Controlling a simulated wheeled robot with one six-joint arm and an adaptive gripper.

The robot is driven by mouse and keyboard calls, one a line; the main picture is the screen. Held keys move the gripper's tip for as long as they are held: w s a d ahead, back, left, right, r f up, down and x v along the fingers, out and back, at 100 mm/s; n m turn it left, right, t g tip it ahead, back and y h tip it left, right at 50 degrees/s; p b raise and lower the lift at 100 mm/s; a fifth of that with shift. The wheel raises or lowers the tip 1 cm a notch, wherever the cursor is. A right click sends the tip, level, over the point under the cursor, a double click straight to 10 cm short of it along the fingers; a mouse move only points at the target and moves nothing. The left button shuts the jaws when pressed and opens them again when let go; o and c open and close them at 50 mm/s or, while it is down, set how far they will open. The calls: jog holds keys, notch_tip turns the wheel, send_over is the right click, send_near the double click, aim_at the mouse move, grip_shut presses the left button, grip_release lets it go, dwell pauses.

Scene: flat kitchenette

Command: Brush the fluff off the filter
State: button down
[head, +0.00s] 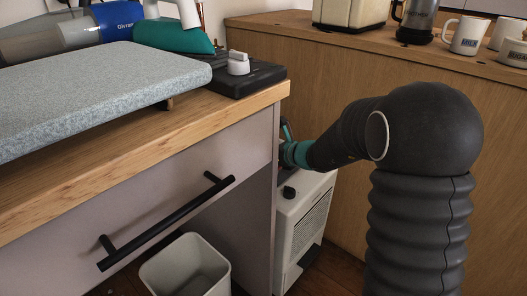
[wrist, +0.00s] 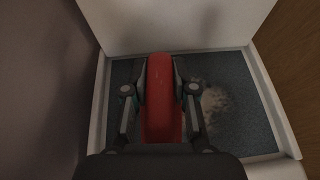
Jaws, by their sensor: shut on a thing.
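My gripper (wrist: 159,90) is shut on a red brush handle (wrist: 160,68) in the wrist view. The brush's bristles are hidden from me there. The filter (wrist: 233,75) is a dark blue-grey panel inside a pale frame, below and around the gripper. A patch of pale fluff (wrist: 215,108) lies on it just to the right of the gripper. I cannot tell whether the brush touches the filter. In the head view my gripper (head: 284,150) is partly hidden behind the counter's end, above a white appliance (head: 302,222).
A wooden counter (head: 150,142) with a drawer handle (head: 165,222) is at left. A bin (head: 188,268) stands below it. A wooden cabinet (head: 300,85) with mugs (head: 468,36) is at right. The gap between counter and cabinet is narrow.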

jog(key=shift+f+b, duration=1.05)
dwell(0.4)
jog(key=shift+w+d+p, duration=0.5)
jog(key=shift+w+d, duration=0.55)
jog(key=shift+w, duration=0.25)
jog(key=shift+w+d+f+p, duration=0.1)
jog(key=shift+w+d+p, duration=0.15)
jog(key=shift+w+d, duration=0.5)
jog(key=shift+w+d+p, duration=0.25)
jog(key=shift+w+d, duration=0.3)
jog(key=shift+w, duration=0.3)
jog(key=shift+w+d+p, duration=0.35)
jog(key=shift+w+d, duration=0.2)
jog(key=shift+w, duration=0.2)
jog(key=shift+w+d+p, duration=0.3)
jog(key=shift+w+d, duration=0.2)
jog(key=shift+w, duration=0.2)
